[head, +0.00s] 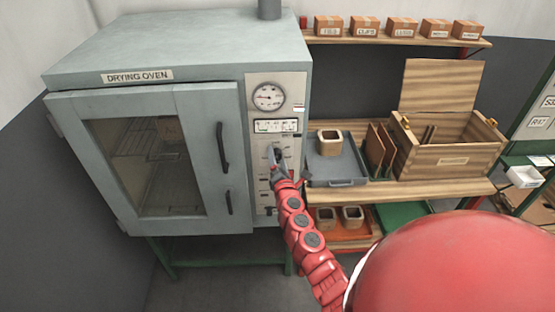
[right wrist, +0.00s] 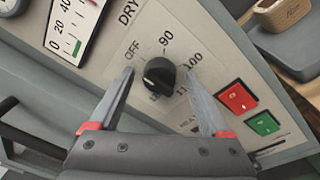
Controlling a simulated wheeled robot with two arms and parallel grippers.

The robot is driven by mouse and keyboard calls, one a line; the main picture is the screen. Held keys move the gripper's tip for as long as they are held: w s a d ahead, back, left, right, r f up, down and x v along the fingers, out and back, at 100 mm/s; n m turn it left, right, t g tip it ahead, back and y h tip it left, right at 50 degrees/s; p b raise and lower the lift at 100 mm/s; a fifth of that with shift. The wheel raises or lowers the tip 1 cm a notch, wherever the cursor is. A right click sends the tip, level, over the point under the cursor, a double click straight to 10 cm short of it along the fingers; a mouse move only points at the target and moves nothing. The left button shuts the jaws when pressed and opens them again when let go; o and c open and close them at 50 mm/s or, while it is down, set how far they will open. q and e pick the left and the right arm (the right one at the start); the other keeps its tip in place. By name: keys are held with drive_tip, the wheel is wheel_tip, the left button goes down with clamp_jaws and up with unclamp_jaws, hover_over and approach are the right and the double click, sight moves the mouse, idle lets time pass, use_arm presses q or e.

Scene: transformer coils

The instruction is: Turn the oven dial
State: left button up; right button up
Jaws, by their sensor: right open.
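The drying oven (head: 170,90) is a grey cabinet at the left in the head view, with its glass door shut. Its black dial (right wrist: 159,75) sits on the pale control panel (right wrist: 205,50), with OFF, 90 and 100 printed around it. My right gripper (right wrist: 163,80) is open, with one grey finger on each side of the dial. Gaps show between the fingers and the dial, so it is not gripped. In the head view my right gripper (head: 278,165) covers most of the dial. My left gripper is not in view.
A red button (right wrist: 237,97) and a green button (right wrist: 263,123) lie right of the dial. A gauge (head: 268,96) is above it. The shelf to the right holds a grey tray (head: 345,170) and an open wooden box (head: 450,155).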

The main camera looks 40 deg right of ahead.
clamp_jaws()
drive_tip(key=shift+f+m+b, duration=0.25)
drive_tip(key=shift+m+b, duration=0.35)
drive_tip(key=shift+b, duration=0.3)
drive_tip(key=m+b, duration=0.2)
drive_tip(key=b, duration=0.1)
drive_tip(key=m+b, duration=0.3)
drive_tip(key=m+h+b, duration=0.1)
drive_tip(key=m+b, duration=0.2)
drive_tip(key=shift+f+t, duration=0.25)
drive_tip(key=shift+t, duration=0.05)
drive_tip(key=shift+m+b, duration=0.7)
drive_tip(key=shift+b, duration=0.1)
drive_tip(key=shift+r+m+b, duration=0.25)
drive_tip(key=shift+m+b, duration=0.7)
drive_tip(key=shift+m, duration=0.05)
